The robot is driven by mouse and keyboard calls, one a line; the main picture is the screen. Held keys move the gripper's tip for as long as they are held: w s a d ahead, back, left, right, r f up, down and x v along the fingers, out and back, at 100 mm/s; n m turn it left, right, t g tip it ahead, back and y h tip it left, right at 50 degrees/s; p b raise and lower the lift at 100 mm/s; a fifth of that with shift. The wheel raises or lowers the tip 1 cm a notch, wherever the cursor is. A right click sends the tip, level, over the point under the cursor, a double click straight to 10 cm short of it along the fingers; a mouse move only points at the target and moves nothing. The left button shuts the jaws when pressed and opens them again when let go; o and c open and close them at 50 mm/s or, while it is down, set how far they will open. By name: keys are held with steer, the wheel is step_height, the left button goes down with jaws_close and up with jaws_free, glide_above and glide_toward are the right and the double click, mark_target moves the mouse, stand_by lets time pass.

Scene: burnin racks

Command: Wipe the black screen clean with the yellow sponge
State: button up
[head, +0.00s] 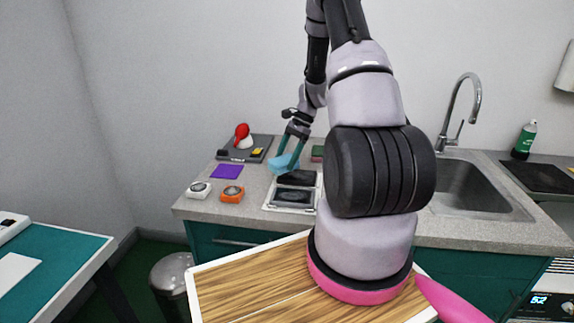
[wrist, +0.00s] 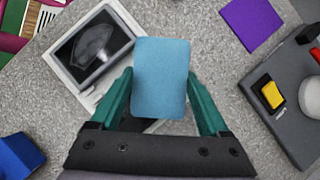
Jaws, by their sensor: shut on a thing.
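A light blue block, like a sponge (wrist: 161,78), is held between the teal fingers of my gripper (wrist: 160,92). In the head view the same blue block (head: 282,164) is at the tips of my gripper (head: 291,155), over the counter behind the white device. The black screen (wrist: 95,48) sits in a white frame and carries a large pale grey smear; in the head view the screen (head: 294,196) lies near the counter's front. The block overlaps the frame's edge in the wrist view; I cannot tell whether they touch. No clearly yellow sponge shows.
A grey tray (wrist: 262,110) holds a small yellow block (wrist: 271,95) and a red-and-white item (head: 242,136). A purple cloth (head: 228,171), a white dial (head: 198,190) and an orange dial (head: 232,193) lie left. The sink (head: 470,190) is right. A blue object (wrist: 18,158) shows at lower left.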

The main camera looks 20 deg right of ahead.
mark_target(287, 159)
steer(key=shift+r, duration=2.65)
steer(key=shift+w+d, duration=0.1)
steer(key=shift+d, duration=0.1)
